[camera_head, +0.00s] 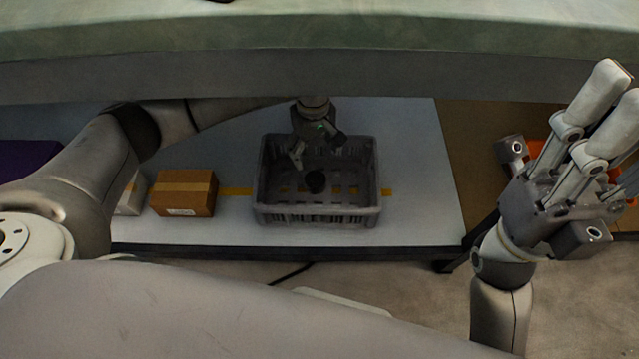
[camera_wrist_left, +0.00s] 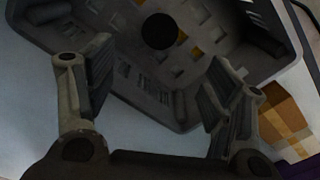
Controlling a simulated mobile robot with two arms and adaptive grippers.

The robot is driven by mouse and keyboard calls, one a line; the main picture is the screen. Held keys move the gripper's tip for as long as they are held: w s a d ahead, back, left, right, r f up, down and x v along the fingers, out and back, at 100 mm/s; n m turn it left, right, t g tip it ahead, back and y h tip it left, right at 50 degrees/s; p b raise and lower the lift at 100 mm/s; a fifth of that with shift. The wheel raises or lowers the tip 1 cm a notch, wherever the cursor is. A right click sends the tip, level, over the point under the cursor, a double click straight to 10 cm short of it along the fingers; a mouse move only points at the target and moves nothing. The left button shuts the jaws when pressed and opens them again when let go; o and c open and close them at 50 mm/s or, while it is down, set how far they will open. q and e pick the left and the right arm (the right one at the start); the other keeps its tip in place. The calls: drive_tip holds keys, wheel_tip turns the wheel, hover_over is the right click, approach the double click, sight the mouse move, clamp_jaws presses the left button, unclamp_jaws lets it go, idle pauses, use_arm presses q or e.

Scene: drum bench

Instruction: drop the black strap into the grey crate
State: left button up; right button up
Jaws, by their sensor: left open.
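The grey crate (camera_head: 260,205) stands on the low bench in the middle of the head view; its slotted walls also show in the left wrist view (camera_wrist_left: 150,85). A round black thing, which looks like the black strap rolled up (camera_head: 315,182), shows inside the crate's outline; it is also in the left wrist view (camera_wrist_left: 159,31), clear of the fingers. Whether it touches the crate floor I cannot tell. My left gripper (camera_head: 318,158) is over the crate, open and empty, fingers pointing down. My right gripper (camera_head: 608,95) is raised at the right, far from the crate; its jaw gap is unclear.
A brown cardboard box (camera_head: 184,193) with a light box (camera_head: 131,195) beside it stands left of the crate. A green-topped surface (camera_head: 320,30) with a grey front edge (camera_head: 320,75) spans the top. The bench right of the crate (camera_head: 425,190) is bare.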

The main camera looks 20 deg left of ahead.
use_arm(q)
wheel_tip(320, 180, up, 8)
drive_tip(key=shift+r, duration=0.2)
idle(0.5)
